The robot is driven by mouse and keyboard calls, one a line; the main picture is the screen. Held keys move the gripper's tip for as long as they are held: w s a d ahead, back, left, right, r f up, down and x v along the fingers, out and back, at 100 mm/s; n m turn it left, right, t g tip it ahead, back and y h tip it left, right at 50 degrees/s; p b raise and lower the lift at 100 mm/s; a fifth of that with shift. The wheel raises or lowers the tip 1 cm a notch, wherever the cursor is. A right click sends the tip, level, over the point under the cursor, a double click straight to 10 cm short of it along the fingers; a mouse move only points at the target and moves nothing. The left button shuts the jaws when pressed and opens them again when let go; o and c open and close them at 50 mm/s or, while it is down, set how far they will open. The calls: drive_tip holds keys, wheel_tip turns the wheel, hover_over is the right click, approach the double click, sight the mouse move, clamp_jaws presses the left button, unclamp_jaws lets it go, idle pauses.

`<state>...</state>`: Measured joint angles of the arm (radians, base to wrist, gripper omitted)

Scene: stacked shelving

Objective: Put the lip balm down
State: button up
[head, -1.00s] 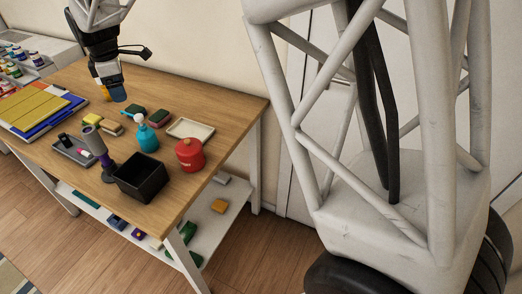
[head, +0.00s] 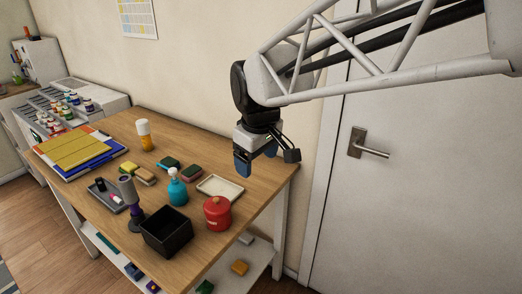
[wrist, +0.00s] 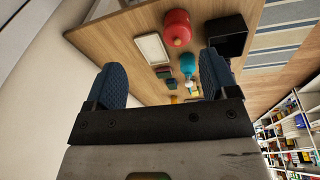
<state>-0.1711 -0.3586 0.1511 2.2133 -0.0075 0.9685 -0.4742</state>
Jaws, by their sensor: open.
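My gripper (head: 257,163) is open, above the right back end of the wooden table. In the wrist view its two blue fingers stand wide apart with nothing between them (wrist: 162,82). A small pink-and-white item (head: 116,198) and a small dark item (head: 100,184) are in the grey tray (head: 97,198) at the table's left front. Either may be the lip balm; they are too small to tell. An amber bottle with a white top (head: 144,135) stands alone near the back edge, well left of my gripper.
A blue spray bottle (head: 177,190), red canister (head: 217,213), black bin (head: 167,234), purple-grey lamp-like object (head: 129,190), sponges (head: 168,163) and a pale empty tray (head: 220,187) crowd the middle and right. Yellow boards (head: 75,148) lie at left. The wall and door are close behind my arm.

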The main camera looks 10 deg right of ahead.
drive_tip(key=s+d+f+m, duration=0.2)
drive_tip(key=s+d+m, duration=0.1)
drive_tip(key=s, duration=0.5)
drive_tip(key=s+d+f+m, duration=0.3)
drive_tip(key=s+d+m, duration=0.1)
drive_tip(key=s, duration=0.5)
drive_tip(key=shift+s+d+m+t, duration=0.2)
drive_tip(key=shift+d+m+t, duration=0.1)
drive_tip(key=shift+d, duration=0.4)
